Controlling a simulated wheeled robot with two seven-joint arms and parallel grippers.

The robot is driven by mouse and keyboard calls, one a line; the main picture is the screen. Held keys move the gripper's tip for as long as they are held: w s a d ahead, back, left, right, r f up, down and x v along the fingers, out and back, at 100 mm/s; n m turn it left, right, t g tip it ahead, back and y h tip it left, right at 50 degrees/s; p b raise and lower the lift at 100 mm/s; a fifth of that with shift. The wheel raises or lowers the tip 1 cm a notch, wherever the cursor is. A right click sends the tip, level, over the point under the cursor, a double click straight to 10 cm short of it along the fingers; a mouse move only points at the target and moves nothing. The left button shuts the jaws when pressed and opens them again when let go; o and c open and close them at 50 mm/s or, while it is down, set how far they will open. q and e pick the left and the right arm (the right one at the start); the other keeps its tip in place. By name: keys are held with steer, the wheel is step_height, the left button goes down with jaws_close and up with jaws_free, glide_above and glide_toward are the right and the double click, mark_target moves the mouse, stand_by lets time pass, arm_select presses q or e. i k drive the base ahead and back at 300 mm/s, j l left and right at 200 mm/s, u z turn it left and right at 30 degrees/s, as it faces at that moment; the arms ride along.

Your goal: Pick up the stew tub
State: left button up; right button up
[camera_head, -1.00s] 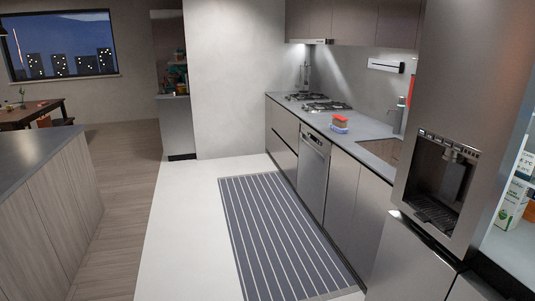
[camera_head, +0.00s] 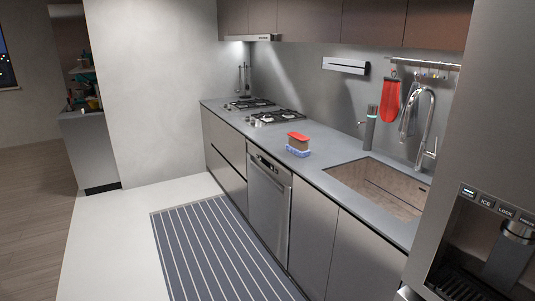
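A small tub with a red lid and brownish body (camera_head: 298,142) stands on the grey counter (camera_head: 330,157), between the cooktop and the sink. It looks like the stew tub, but I cannot read any label. A blue-and-white item (camera_head: 298,152) sits at its base; I cannot tell whether it is a separate thing. Neither of my grippers shows in the head view.
A sink (camera_head: 380,186) with a tall faucet and a bottle (camera_head: 369,128) lies right of the tub. The cooktop (camera_head: 262,111) is to its left. A fridge (camera_head: 480,190) stands at the right front. The striped runner (camera_head: 215,250) lies on clear floor before the counter.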

mark_target(302, 146)
steer(key=i+l, duration=0.4)
steer(key=i+l+z, duration=0.15)
steer(key=i+l, duration=0.25)
steer(key=i, duration=0.2)
steer(key=z, duration=0.35)
